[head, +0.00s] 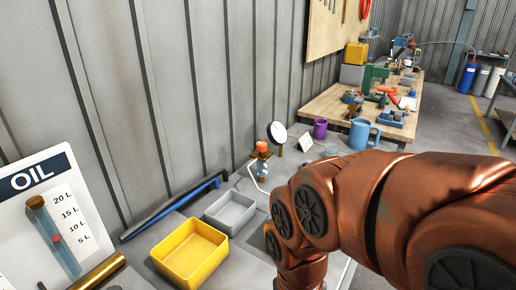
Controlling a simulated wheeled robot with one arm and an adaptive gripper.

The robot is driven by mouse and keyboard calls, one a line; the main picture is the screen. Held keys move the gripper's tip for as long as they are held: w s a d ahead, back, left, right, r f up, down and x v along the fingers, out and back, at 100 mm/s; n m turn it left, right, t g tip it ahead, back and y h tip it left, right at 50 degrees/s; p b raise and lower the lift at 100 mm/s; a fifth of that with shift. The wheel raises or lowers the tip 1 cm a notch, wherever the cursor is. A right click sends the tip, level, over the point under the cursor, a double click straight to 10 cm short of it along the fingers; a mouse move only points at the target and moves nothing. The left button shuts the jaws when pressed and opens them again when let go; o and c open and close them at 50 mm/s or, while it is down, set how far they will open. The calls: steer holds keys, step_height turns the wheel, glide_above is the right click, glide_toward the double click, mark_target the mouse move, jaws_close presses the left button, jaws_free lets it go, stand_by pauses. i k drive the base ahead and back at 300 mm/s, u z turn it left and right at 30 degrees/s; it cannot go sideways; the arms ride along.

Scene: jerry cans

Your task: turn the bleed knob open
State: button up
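A small orange-red knob-like part (262,146) tops a brass fitting at the back of the grey bench, near the wall. It looks like the bleed knob, but it is too small to tell its turn position. A round white-faced gauge (277,132) stands just right of it. A thin pale pipe or lever (254,179) hangs below it on the left. My copper-coloured arm crosses from the right and bends down in front of the bench. My gripper is not in view, so what it holds or touches is hidden.
A yellow tray (190,281) and a grey tray (209,217) sit on the bench. A blue-and-black bar (172,208) lies along the wall. An OIL level board (20,246) stands at left. Purple (320,128) and blue (360,134) mugs stand beyond the fitting.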

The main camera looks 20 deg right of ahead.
mark_target(261, 147)
steer(key=u, duration=1.7)
steer(key=k, duration=1.45)
steer(key=z, duration=0.55)
steer(key=i, duration=0.95)
